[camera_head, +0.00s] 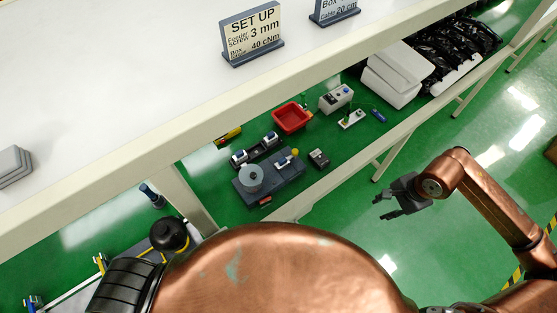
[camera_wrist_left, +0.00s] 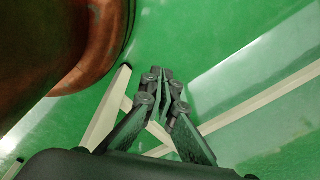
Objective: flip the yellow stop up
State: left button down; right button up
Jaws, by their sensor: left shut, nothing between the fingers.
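A small yellow part (camera_head: 295,152) sits on a dark grey fixture (camera_head: 284,182) in the head view, beside a round grey disc (camera_head: 251,176). I cannot tell whether this is the yellow stop, or whether it is up or down. My right gripper (camera_head: 380,206) hangs to the right of the fixture, well apart from it, with its fingers spread and empty. My left gripper (camera_wrist_left: 159,72) shows only in the left wrist view. Its fingers are together with nothing between them, over green floor and pale beams.
A white shelf (camera_head: 110,75) with a pale front beam and a SET UP sign (camera_head: 251,33) lies above the fixture's level. A red bin (camera_head: 292,117), a grey switch box (camera_head: 336,97) and white boxes (camera_head: 396,75) stand beyond the fixture. Open floor lies right.

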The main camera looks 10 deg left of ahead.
aim_at(99, 261)
jog(key=z, duration=0.05)
jog(key=k, duration=1.05)
jog(key=u, duration=0.05)
